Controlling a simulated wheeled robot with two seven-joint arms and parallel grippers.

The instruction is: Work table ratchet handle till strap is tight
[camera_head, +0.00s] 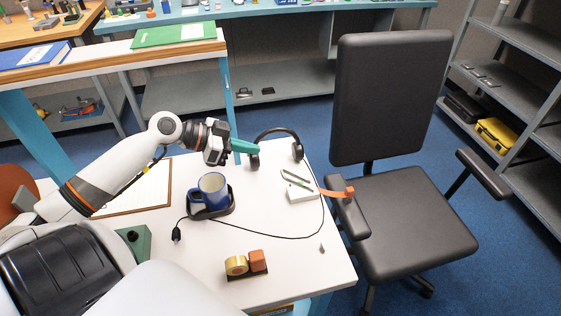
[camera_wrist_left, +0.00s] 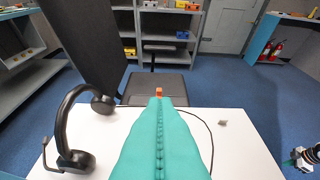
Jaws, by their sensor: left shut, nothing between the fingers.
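The table ratchet (camera_head: 302,192) is a small pale block with a dark lever on it, near the right edge of the white table. An orange strap (camera_head: 331,193) runs from it to the right, ending at an orange piece by the chair's armrest. My left gripper (camera_head: 254,149) is shut and empty, its teal fingers above the table by the headset, up and left of the ratchet. In the left wrist view the shut fingers (camera_wrist_left: 158,103) hide the ratchet; only an orange bit of strap (camera_wrist_left: 158,91) shows past their tips. Part of what looks like my right gripper (camera_wrist_left: 304,158) shows at the right edge, too small to read.
A black headset (camera_head: 277,138) stands beside the left gripper, its cable curving across the table (camera_head: 290,270). A blue mug (camera_head: 212,188) sits in a black tray. Tape and an orange block (camera_head: 258,260) are near the front. A black chair (camera_head: 410,215) stands against the right side.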

